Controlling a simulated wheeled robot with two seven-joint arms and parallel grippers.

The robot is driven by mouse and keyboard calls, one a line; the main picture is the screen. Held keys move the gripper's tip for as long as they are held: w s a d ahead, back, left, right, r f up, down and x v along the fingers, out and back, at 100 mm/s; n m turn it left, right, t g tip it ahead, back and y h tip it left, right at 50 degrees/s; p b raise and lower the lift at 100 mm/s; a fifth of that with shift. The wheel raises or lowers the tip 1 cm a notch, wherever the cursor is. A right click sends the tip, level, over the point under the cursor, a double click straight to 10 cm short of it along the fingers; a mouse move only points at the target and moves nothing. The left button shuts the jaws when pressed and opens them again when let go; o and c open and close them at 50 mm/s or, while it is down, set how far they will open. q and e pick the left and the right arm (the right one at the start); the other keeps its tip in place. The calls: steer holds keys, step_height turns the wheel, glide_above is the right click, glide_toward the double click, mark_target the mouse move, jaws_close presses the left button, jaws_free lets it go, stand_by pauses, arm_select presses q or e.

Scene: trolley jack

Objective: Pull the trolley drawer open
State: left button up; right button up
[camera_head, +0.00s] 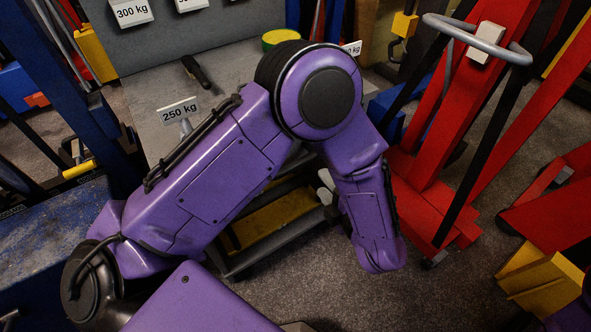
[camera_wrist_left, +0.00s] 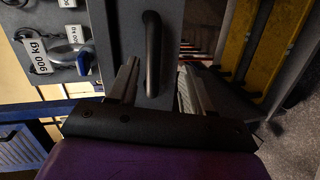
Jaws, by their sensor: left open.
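The grey trolley (camera_head: 222,75) stands in the middle of the head view, largely hidden behind my purple left arm. In the left wrist view a black bar handle (camera_wrist_left: 152,45) stands out from a grey front panel (camera_wrist_left: 118,25), which looks like the drawer front. My left gripper (camera_wrist_left: 158,85) is open, with one finger on each side of the handle's lower end; I cannot tell whether they touch it. In the head view only parts of this gripper (camera_head: 326,188) show beside the trolley. My right gripper is out of view.
A yellow-lined lower tray (camera_head: 270,220) shows under my arm. Weight labels, including 250 kg (camera_head: 180,110), stand on the trolley top. A red jack (camera_head: 430,190) stands close on the right, blue equipment (camera_head: 50,235) on the left. Carpet (camera_head: 350,295) is free in front.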

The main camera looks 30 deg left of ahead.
mark_target(298, 168)
arm_select(q)
steer(key=a+n, duration=0.1)
steer(key=a, duration=0.2)
steer(key=w+a+g, duration=0.1)
steer(key=a, duration=0.3)
steer(key=w+a+f+n+y+p, duration=0.1)
steer(key=a, duration=0.2)
steer(key=shift+w+a+f+n+g, duration=0.1)
steer(key=shift+a+n+g, duration=0.1)
steer(key=shift+n+g, duration=0.1)
jaws_close()
